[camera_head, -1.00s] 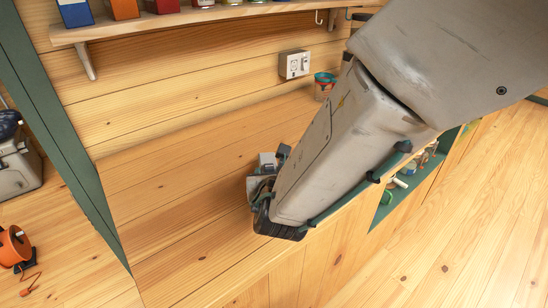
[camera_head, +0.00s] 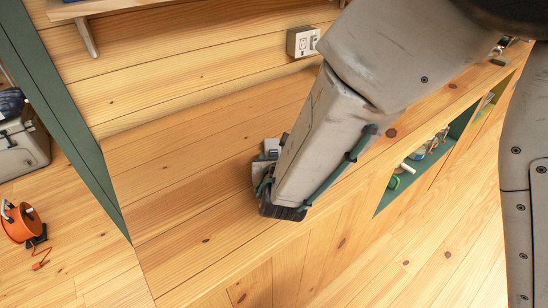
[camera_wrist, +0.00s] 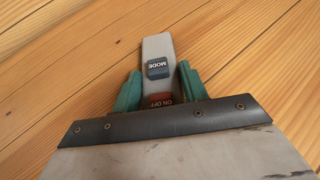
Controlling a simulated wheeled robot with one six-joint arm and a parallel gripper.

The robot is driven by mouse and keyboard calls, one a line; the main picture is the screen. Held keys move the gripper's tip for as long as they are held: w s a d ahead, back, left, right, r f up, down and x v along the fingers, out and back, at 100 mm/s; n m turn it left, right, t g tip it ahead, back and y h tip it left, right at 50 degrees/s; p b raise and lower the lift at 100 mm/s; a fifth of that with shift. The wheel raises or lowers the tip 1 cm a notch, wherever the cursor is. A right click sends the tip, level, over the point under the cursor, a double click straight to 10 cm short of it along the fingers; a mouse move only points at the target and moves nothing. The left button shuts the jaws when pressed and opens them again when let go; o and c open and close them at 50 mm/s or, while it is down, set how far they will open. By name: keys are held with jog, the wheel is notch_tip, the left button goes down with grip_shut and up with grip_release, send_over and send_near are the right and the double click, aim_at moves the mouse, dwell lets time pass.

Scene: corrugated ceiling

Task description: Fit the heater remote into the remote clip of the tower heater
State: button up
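The heater remote (camera_wrist: 158,45) is a slim grey bar with a dark blue MODE button and a red ON OFF button, seen in the wrist view. My gripper (camera_wrist: 160,88) has its two green fingers against both long sides of the remote and looks shut on it. The remote's far end sticks out past the fingertips, and its near end is hidden by my gripper. In the head view my gripper (camera_head: 264,178) is low over the wooden counter (camera_head: 190,190); I cannot tell whether the remote touches the wood. The tower heater and its clip are not in view.
A wall outlet (camera_head: 302,42) is behind the counter. A green-lined shelf (camera_head: 400,190) with small items opens in the counter's front. An orange cable reel (camera_head: 18,222) and a grey case (camera_head: 22,148) lie at the left. The counter left of my gripper is clear.

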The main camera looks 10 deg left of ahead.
jog(key=shift+o, duration=1.4)
jog(key=shift+r, duration=0.2)
jog(key=v, duration=1.2)
jog(key=shift+s+f, duration=0.1)
